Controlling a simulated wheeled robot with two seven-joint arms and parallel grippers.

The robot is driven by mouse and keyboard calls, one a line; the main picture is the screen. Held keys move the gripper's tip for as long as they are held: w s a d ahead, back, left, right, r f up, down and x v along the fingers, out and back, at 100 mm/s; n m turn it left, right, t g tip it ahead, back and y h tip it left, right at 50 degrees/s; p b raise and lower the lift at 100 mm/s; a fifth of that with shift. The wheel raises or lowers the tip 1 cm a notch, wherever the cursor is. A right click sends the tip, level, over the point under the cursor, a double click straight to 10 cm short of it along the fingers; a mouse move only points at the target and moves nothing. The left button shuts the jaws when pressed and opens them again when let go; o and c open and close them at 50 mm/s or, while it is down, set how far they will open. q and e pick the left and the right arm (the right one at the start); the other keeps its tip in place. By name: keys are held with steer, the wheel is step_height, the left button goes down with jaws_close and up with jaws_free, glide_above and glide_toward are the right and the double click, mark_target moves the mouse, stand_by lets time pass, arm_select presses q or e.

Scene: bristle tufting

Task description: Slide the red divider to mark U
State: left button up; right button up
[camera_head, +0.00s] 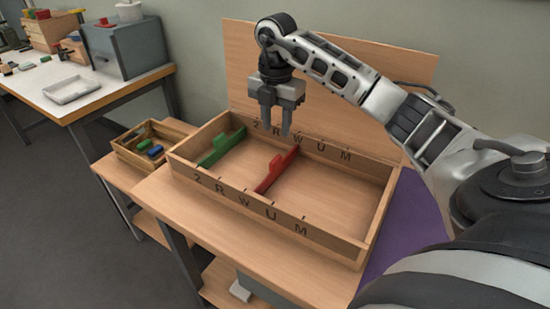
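My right gripper (275,124) is open and empty, pointing down above the back of the tray, apart from the divider. My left gripper is out of view.
A green divider (221,147) stands in the tray's left part. The tray's right part is clear. A small wooden crate (146,145) with coloured pieces sits left of the tray. An upright wooden panel (250,70) stands behind.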

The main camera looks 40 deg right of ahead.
mark_target(276, 159)
step_height(276, 159, down, 10)
steer(key=shift+f, duration=0.2)
